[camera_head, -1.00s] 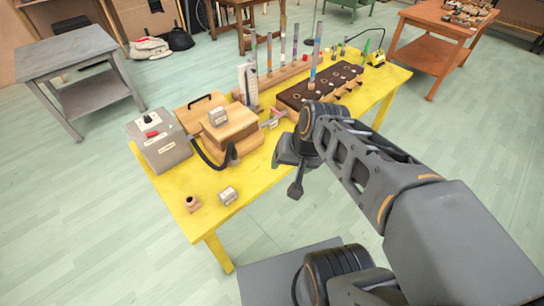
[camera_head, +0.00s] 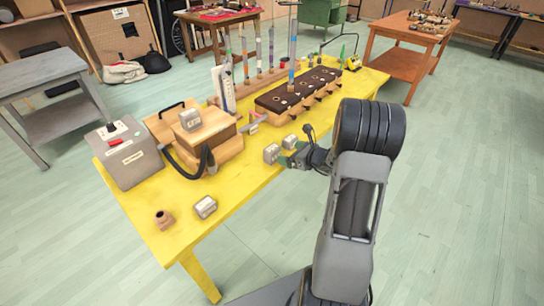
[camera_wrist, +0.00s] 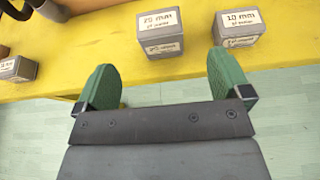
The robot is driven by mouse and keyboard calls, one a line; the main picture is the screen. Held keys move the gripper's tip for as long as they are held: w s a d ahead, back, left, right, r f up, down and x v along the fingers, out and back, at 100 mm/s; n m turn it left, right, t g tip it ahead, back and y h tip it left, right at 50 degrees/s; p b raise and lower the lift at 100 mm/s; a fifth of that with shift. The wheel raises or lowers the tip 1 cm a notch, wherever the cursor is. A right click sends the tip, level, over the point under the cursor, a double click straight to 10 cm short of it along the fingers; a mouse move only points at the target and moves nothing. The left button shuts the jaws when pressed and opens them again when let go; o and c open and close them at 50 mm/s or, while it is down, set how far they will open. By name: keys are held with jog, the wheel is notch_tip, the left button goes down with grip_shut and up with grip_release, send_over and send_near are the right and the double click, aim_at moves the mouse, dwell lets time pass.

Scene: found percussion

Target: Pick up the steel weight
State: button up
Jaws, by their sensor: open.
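Several similar grey metal blocks with white labels are on the yellow table (camera_head: 235,198); which one is the steel weight I cannot tell for sure. A block labelled 20 mm (camera_wrist: 160,32) is straight ahead of my gripper (camera_wrist: 164,72), beyond the fingertips and not between them. It also shows in the head view (camera_head: 271,153). A 10 mm block (camera_wrist: 239,28) stands to its right and is also in the head view (camera_head: 289,141). My gripper, with green fingers, is open and empty at the table's near edge. Another block (camera_head: 205,207) stands nearer the table's left end.
A fourth grey block (camera_head: 190,119) sits on a wooden bellows-like box (camera_head: 208,130). A grey box with a red switch (camera_head: 122,150) and a small wooden piece (camera_head: 164,220) stand left. A dark-topped wooden rack (camera_head: 300,90) with upright tubes stands behind the blocks.

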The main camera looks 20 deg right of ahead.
aim_at(274, 149)
jog(key=x, duration=1)
jog(key=shift+a+p, duration=0.1)
jog(key=shift+p, duration=0.2)
jog(key=c, duration=1.3)
jog(key=shift+c, duration=0.5)
jog(key=shift+r, duration=0.1)
